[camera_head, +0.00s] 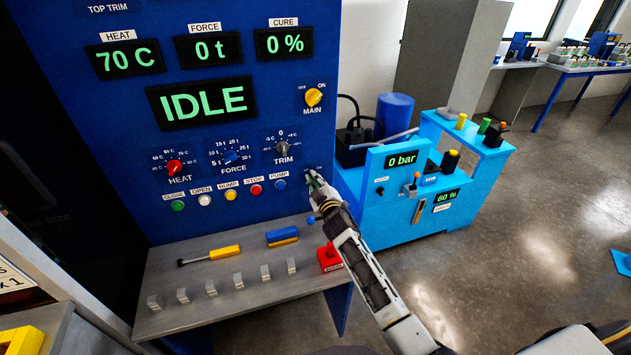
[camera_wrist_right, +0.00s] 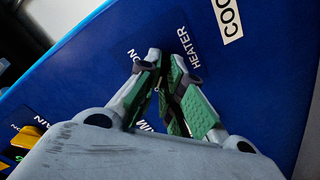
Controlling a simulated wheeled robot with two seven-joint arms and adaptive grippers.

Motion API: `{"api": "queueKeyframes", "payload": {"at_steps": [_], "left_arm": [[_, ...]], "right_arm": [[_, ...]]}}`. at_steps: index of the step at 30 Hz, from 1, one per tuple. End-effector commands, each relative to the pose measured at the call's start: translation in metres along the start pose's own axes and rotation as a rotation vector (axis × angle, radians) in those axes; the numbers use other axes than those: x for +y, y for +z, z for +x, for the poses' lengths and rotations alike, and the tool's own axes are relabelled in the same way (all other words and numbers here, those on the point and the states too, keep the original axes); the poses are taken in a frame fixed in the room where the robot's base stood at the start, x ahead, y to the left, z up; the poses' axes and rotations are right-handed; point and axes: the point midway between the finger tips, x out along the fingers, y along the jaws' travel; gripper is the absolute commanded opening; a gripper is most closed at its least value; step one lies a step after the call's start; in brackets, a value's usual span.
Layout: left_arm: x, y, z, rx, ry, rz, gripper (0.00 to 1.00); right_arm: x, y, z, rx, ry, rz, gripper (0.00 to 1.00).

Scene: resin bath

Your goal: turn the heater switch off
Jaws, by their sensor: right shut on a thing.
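The blue press panel (camera_head: 130,160) stands at the left and shows IDLE on its display (camera_head: 203,101). My right gripper (camera_head: 316,183) reaches up to the panel's lower right edge. In the right wrist view its green-padded fingers (camera_wrist_right: 172,62) are closed together at the panel, beside the HEATER label (camera_wrist_right: 203,47) and an ON mark (camera_wrist_right: 131,53). It is shut on the heater switch, which the fingers hide, so I cannot tell its position. The heat display (camera_head: 126,59) reads 70 C. My left gripper is in neither view.
A yellow MAIN knob (camera_head: 314,97) sits above my right gripper. Push buttons (camera_head: 230,194) and dials are to its left. A grey shelf (camera_head: 225,270) below holds a yellow-handled tool (camera_head: 224,252) and small grey blocks. A light-blue unit (camera_head: 415,205) stands to the right.

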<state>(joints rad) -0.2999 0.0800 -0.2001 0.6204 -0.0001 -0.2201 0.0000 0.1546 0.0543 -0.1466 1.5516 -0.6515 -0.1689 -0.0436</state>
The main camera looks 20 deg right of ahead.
Motion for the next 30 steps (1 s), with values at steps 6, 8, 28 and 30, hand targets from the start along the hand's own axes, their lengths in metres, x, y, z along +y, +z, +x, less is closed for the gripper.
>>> {"api": "queueKeyframes", "payload": {"at_steps": [6,8,28,30], "left_arm": [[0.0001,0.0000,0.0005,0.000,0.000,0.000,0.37],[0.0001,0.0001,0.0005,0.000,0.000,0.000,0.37],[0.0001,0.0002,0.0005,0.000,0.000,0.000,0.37],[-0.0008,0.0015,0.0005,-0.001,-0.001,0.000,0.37]], "right_arm": [[0.0026,-0.0020,0.0010,0.004,0.004,-0.037,0.00],[0.0026,-0.0021,0.0010,0.004,0.004,-0.039,0.00],[0.0012,-0.0009,0.0006,0.002,0.002,-0.037,0.30],[0.0009,-0.0006,0.0004,0.001,0.002,-0.037,0.30]]}}
